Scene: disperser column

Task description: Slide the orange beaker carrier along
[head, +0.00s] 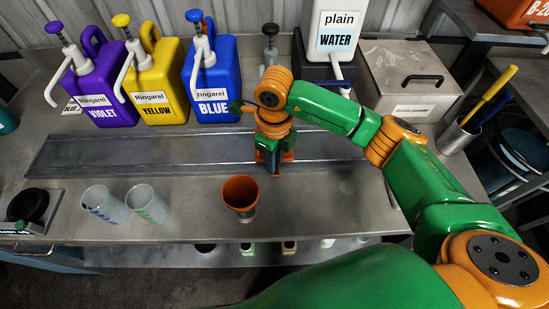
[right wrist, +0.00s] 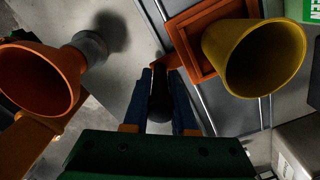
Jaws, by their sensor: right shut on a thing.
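The orange beaker carrier (right wrist: 200,62) is a square frame on the metal track (head: 120,155) in front of the jugs. Only a small orange part of it (head: 288,156) shows beside my right gripper (head: 272,166) in the head view; the rest is hidden. In the right wrist view the blue fingers of my right gripper (right wrist: 160,92) are shut on the carrier's black handle (right wrist: 160,105). A yellow cup-shaped vessel (right wrist: 232,55) overlaps the frame there; I cannot tell if it is seated. My left gripper is not in view.
An orange cup (head: 240,196) stands in front of the track, near the gripper. Two clear beakers (head: 103,205) (head: 148,205) stand to its left. Violet (head: 98,90), yellow (head: 160,85) and blue (head: 212,85) pump jugs stand behind. The track's left part is clear.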

